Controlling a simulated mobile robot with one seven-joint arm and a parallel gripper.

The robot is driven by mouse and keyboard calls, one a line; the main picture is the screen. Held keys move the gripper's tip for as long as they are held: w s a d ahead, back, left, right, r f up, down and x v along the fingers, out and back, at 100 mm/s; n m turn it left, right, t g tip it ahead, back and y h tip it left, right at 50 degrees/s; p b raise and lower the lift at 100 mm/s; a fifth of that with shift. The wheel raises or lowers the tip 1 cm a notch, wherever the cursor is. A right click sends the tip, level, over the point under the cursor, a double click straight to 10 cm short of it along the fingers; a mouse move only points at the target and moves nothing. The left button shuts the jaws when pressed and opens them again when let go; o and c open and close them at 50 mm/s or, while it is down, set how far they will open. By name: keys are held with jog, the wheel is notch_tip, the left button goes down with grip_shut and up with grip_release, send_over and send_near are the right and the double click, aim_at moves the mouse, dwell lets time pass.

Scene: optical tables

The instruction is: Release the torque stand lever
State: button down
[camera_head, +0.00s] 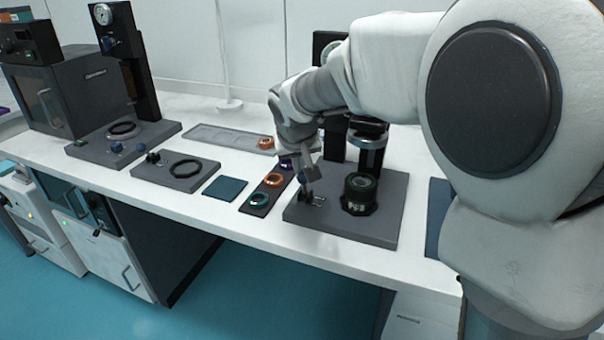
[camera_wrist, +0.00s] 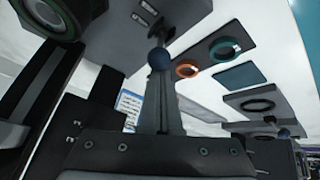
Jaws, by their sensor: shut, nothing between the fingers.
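The torque stand has a flat grey base (camera_head: 350,226) on the bench, with a black round fixture (camera_head: 360,192) on it. The fixture also shows at the upper left of the wrist view (camera_wrist: 62,14). In the wrist view the lever's dark blue ball knob (camera_wrist: 160,59) sits at the tip of my gripper (camera_wrist: 160,76), whose fingers are shut with nothing between them. I cannot tell whether the fingertips touch the knob. The lever's mount (camera_wrist: 148,14) shows beyond the knob. In the head view my gripper (camera_head: 308,183) points down over the base's left part and partly hides the lever.
Left of the stand, a dark tray (camera_head: 257,199) holds several coloured rings. A teal mat (camera_head: 225,188) and a grey plate (camera_head: 160,178) with a black ring lie farther left. The stand's dark column rises behind the fixture, partly hidden by my arm.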

jog(key=shift+s, duration=0.1)
jog(key=shift+r+p, duration=0.15)
jog(key=shift+p, duration=0.15)
jog(key=shift+r+p, duration=0.5)
jog(key=shift+r, duration=0.25)
